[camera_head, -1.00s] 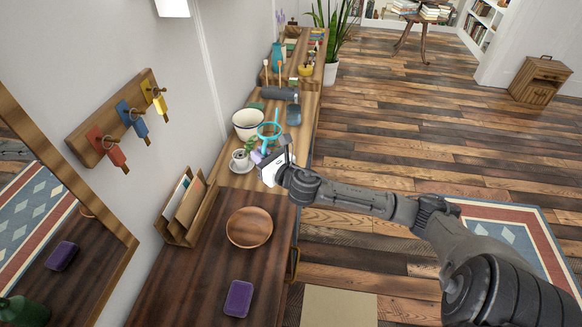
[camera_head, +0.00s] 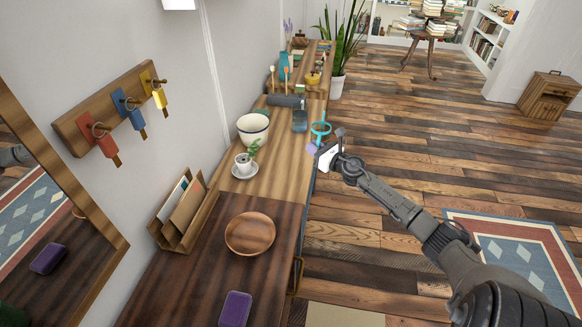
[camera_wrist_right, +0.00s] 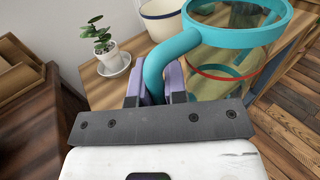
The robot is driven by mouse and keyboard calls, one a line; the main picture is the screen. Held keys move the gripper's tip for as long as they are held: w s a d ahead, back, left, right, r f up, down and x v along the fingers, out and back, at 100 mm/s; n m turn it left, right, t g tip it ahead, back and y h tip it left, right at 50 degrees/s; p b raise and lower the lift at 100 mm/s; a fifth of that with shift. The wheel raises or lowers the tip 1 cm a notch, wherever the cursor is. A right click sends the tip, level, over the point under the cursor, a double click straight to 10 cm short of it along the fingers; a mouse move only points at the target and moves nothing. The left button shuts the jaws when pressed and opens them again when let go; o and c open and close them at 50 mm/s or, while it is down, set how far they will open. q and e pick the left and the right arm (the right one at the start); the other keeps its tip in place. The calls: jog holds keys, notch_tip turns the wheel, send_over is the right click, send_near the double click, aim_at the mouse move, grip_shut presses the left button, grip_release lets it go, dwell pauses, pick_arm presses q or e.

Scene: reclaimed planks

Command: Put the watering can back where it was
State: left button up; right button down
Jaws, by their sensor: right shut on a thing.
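The watering can is the teal thing (camera_head: 320,128) in my right gripper (camera_head: 318,148). In the right wrist view its thick teal handle (camera_wrist_right: 160,62) runs down between the purple fingers of my right gripper (camera_wrist_right: 160,85), which are shut on it. A wide teal ring (camera_wrist_right: 240,38) tops a see-through body with a red ring lower down. In the head view the can is held at the right edge of the light wooden top (camera_head: 285,180). Whether it touches anything below cannot be told. My left gripper is not in view.
A blue-rimmed cream bowl (camera_head: 253,128) and a small potted plant (camera_head: 244,162) on a saucer stand left of the can. A dark blue bottle (camera_head: 299,120) stands just behind it. A wooden plate (camera_head: 250,233) lies nearer. Bare wood shows between the plant and the right edge.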

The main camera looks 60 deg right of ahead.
jog(key=w+a+f, duration=0.1)
jog(key=w, duration=0.1)
jog(key=w+a+f+b, duration=0.1)
jog(key=w+f, duration=0.1)
jog(key=w, duration=0.1)
jog(key=w+a+f+b, duration=0.1)
jog(key=w+f, duration=0.1)
jog(key=w, duration=0.1)
jog(key=shift+w+a+f, duration=0.1)
jog(key=shift+a, duration=0.1)
notch_tip(320, 180, down, 4)
jog(key=b, duration=0.3)
jog(key=shift+f+b, duration=0.2)
jog(key=shift+b, duration=0.1)
jog(key=c, duration=1.2)
grip_release()
jog(key=shift+o, duration=0.2)
